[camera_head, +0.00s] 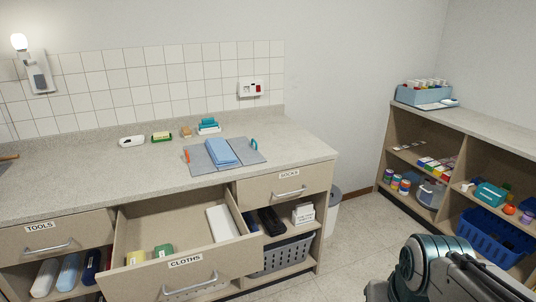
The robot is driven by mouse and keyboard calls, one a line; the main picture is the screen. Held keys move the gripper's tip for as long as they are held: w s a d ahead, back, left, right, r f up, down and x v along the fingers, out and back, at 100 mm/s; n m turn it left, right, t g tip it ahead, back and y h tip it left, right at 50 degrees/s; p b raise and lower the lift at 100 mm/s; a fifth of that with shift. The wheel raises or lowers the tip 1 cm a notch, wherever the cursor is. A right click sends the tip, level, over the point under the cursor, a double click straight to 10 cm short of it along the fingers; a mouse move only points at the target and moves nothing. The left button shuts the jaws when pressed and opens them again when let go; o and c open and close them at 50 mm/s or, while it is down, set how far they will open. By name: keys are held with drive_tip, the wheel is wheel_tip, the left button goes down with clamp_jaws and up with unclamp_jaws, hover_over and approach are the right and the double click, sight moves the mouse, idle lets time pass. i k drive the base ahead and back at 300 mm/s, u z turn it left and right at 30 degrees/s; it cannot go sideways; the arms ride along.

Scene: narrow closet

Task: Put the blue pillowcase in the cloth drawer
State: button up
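A folded light blue cloth, which fits the blue pillowcase (222,152), lies on a grey folding board (200,163) on the counter. The drawer labelled CLOTHS (150,275) is pulled open below the counter, to the front left of the board. Inside it a white folded item (222,223) lies at the right, and a green item (163,251) and a yellow item (136,257) lie near its front. Much of its floor is bare. Part of my arm shows at the bottom right, over the floor; my gripper's fingers are not visible.
The TOOLS drawer (50,246) and SOCKS drawer (286,186) are shut. A sponge (161,137) and other small items stand at the counter's back. A low shelf unit (470,125) with a blue basket (492,236) stands right. Floor (350,225) between is clear.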

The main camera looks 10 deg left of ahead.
sight(193, 247)
drive_tip(key=z, duration=0.35)
drive_tip(key=i, duration=2.1)
drive_tip(key=u, duration=1.4)
drive_tip(key=i, duration=0.7)
drive_tip(key=u, duration=0.75)
